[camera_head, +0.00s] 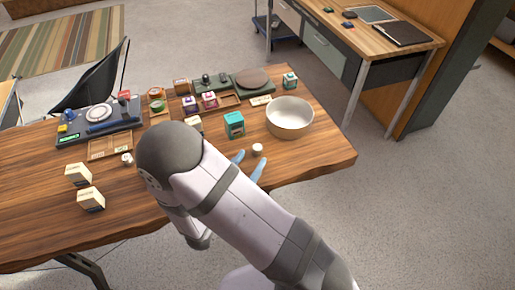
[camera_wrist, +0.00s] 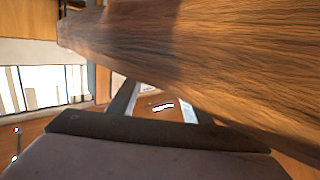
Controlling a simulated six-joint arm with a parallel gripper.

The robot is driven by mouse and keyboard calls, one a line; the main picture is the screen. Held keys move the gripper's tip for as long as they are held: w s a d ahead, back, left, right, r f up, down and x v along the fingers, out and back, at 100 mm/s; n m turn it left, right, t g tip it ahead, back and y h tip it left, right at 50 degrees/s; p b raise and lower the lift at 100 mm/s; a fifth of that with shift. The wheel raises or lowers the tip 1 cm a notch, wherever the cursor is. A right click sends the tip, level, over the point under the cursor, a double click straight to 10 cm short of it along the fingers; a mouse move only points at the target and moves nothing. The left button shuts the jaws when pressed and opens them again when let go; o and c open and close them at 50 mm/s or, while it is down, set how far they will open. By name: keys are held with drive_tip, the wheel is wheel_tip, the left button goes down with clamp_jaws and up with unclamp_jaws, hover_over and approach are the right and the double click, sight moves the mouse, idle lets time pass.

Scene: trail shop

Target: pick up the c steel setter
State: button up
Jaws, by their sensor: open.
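No readable label marks the c steel setter, so I cannot tell for certain which object it is. A small pale round piece (camera_head: 257,149) stands on the wooden table (camera_head: 330,160) by my gripper (camera_head: 249,163). A similar small piece (camera_head: 128,159) stands further left. My gripper is open, with two bluish fingers near the table's right part; the nearer piece shows just beyond them, and I cannot tell if they touch. In the wrist view, my gripper (camera_wrist: 155,106) shows two spread fingers with a small white, dark-marked patch (camera_wrist: 162,106) between them.
A large pale bowl (camera_head: 290,118) stands right of a teal box (camera_head: 234,125). Two cream boxes (camera_head: 78,174) (camera_head: 91,199) stand at left. A dark device (camera_head: 98,122) and several small boxes fill the back. The front left table is clear.

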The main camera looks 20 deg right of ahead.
sight(255, 152)
drive_tip(key=shift+x, duration=1.6)
drive_tip(key=shift+r, duration=0.15)
clamp_jaws()
drive_tip(key=shift+r, duration=0.1)
wheel_tip(255, 152, up, 10)
drive_tip(key=p, duration=0.1)
